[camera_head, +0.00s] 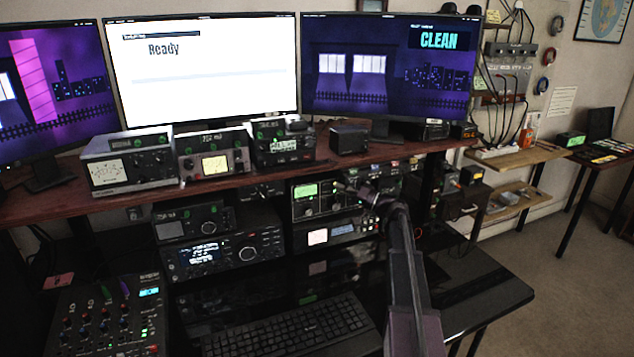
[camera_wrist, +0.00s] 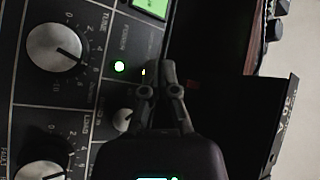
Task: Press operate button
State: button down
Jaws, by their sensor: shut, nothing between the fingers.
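The black tuner unit (camera_head: 309,201) with a small green screen stands on the lower shelf. In the wrist view its panel (camera_wrist: 88,92) appears turned sideways, with large TUNE (camera_wrist: 54,47) and LOAD (camera_wrist: 42,171) knobs, a smaller knob (camera_wrist: 123,119), a round green light (camera_wrist: 119,67) and a tiny yellow light. I cannot tell which control is the operate button; the small lettering is unreadable. My gripper (camera_head: 354,187) is shut and empty in front of the unit's right part. In the wrist view its fingertips (camera_wrist: 161,72) are just beside the yellow light. Whether they touch the panel is unclear.
Other radios (camera_head: 222,249) stand to the left, with more gear on the upper shelf (camera_head: 250,163). A silver-black unit (camera_head: 342,233) sits directly below the tuner. A keyboard (camera_head: 290,328) and a mixer (camera_head: 108,320) lie in front. The floor at right is clear.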

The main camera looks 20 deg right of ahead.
jog(key=shift+w, duration=0.55)
dwell(0.5)
jog(key=shift+s, duration=0.6)
dwell(0.4)
jog(key=s, duration=0.6)
dwell(0.4)
dwell(0.4)
